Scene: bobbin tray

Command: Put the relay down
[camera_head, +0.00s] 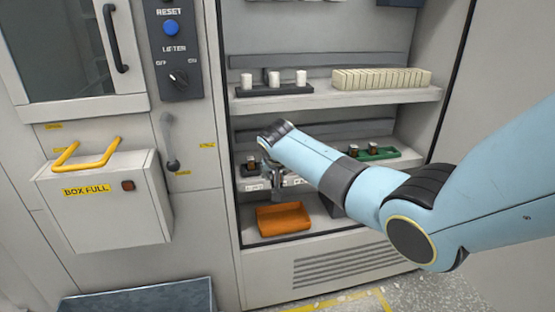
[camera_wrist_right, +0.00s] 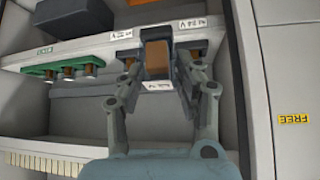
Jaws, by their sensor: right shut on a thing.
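My right gripper (camera_head: 271,180) reaches into the open cabinet at the middle shelf, its fingers pointing down. In the right wrist view my right gripper (camera_wrist_right: 160,78) has its two fingers closed on the relay (camera_wrist_right: 156,57), a dark block with a brown face and a small white label at its near end. The relay lies between the fingertips, in front of the labelled shelf edge. I cannot tell whether it touches the shelf. In the head view the relay is mostly hidden by the gripper and wrist. My left gripper is not in view.
A green tray (camera_head: 391,154) with brown bobbins stands right on the middle shelf. An orange bin (camera_head: 284,219) sits below the gripper. The upper shelf (camera_head: 334,98) carries a dark tray with white pieces and a cream row of blocks. Cabinet side walls flank the arm.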

